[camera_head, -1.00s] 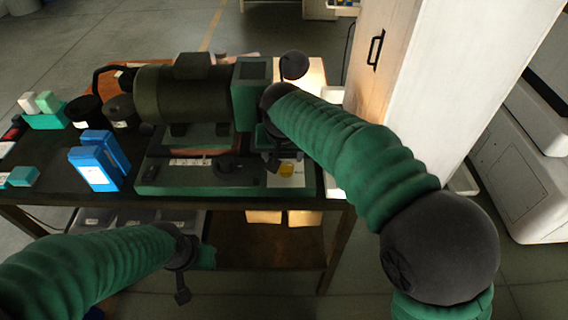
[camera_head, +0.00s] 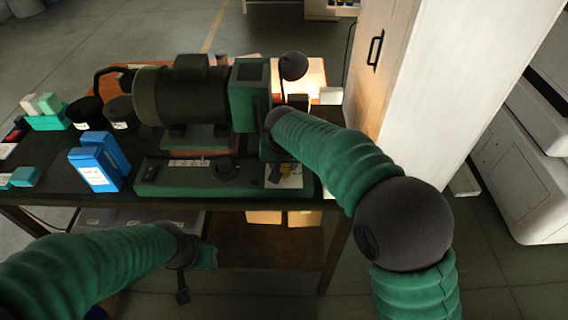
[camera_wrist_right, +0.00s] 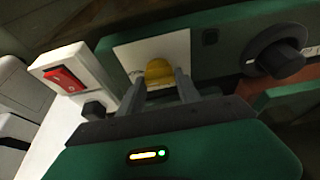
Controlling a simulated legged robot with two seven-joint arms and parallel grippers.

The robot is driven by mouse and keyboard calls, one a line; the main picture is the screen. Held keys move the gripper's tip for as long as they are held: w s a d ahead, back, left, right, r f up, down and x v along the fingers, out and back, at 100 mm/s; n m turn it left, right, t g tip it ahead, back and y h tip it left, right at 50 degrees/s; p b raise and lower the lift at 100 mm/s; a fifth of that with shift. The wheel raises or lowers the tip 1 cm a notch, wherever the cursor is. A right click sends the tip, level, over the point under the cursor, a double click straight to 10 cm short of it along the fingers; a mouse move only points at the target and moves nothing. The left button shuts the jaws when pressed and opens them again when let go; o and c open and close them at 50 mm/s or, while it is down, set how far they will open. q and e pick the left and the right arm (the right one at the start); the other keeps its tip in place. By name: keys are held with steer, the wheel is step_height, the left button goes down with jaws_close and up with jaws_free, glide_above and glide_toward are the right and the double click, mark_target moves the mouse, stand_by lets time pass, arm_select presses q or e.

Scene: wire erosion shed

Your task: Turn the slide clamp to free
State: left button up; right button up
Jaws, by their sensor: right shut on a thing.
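A yellow knob (camera_head: 286,168) sits on a white plate (camera_head: 294,182) at the right end of the green machine base (camera_head: 200,185). In the right wrist view the yellow knob (camera_wrist_right: 159,71) is between the two fingers of my right gripper (camera_wrist_right: 158,88), which is shut on it. In the head view my right gripper (camera_head: 274,172) partly covers the knob. The plate's writing is too small to read, so I cannot confirm that this knob is the slide clamp. My left gripper (camera_head: 190,272) hangs low in front of the bench, away from the machine; its jaws are unclear.
A black knob (camera_wrist_right: 277,54) is right of the yellow one in the wrist view. A red switch (camera_wrist_right: 64,78) on a white box is at the left there. A dark motor (camera_head: 185,92) stands behind the base. Blue boxes (camera_head: 96,165) stand left. A white cabinet (camera_head: 420,80) rises at the right.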

steer(key=shift+d, duration=0.1)
jaws_close()
steer(key=n+p, duration=0.1)
steer(key=n, duration=0.1)
steer(key=n+y+p, duration=0.1)
steer(key=n+p, duration=0.1)
steer(key=shift+r+y, duration=0.2)
steer(key=shift+y, duration=0.1)
steer(key=n+y+p, duration=0.1)
steer(key=n, duration=0.1)
steer(key=n+g+p, duration=0.1)
steer(key=n+p, duration=0.1)
steer(key=n, duration=0.1)
steer(key=shift+w+d+n+y+p, duration=0.1)
steer(key=shift+d+n+y+p, duration=0.05)
steer(key=shift+n+y+p, duration=0.2)
steer(key=n+g+y+p, duration=0.1)
steer(key=n+g+p, duration=0.1)
steer(key=n, duration=0.2)
steer(key=shift+w+n, duration=0.15)
steer(key=shift+n, duration=0.1)
steer(key=shift+w+f+n+g+p, duration=0.15)
steer(key=shift+n+g+p, duration=0.6)
steer(key=shift+n, duration=1.05)
